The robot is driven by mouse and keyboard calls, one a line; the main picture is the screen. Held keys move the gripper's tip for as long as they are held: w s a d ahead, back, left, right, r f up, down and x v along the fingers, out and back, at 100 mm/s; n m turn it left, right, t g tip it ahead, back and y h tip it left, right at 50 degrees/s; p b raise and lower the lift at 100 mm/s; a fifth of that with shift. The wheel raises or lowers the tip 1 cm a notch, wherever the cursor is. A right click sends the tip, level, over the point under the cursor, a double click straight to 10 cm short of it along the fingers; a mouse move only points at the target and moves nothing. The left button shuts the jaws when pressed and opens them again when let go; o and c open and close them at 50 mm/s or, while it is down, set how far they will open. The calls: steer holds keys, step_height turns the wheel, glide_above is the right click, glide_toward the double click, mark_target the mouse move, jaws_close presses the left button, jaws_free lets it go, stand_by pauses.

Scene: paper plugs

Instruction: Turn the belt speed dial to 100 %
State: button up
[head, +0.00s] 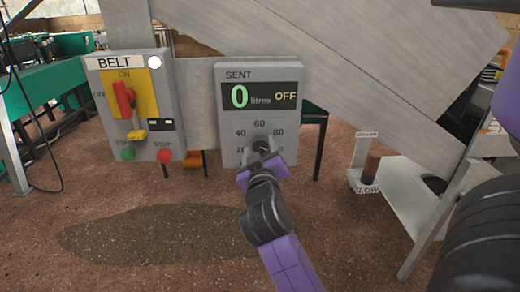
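The speed dial (260,141) is on the lower half of the grey panel marked SENT (228,118). Scale numbers 40, 60 and 80 show around it; the marks at its lower left and lower right are partly covered. My gripper (262,153) is right at the dial, in front of its lower part. The fingers and the dial overlap, so I cannot tell whether they touch or grip it. The dial's pointer is not readable. The display (262,97) reads 0 litres and OFF.
A BELT box (108,85) at left has a red rotary switch (123,99) on a yellow plate, a green START button (128,154) and a red STOP button (164,155). A sloping metal chute (400,65) runs behind. A wet patch (160,235) darkens the floor.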

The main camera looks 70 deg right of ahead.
steer(key=shift+a, duration=0.1)
steer(key=v, duration=0.7)
steer(key=shift+s+a+b, duration=0.2)
steer(key=shift+a+b, duration=0.05)
steer(key=shift+b, duration=0.1)
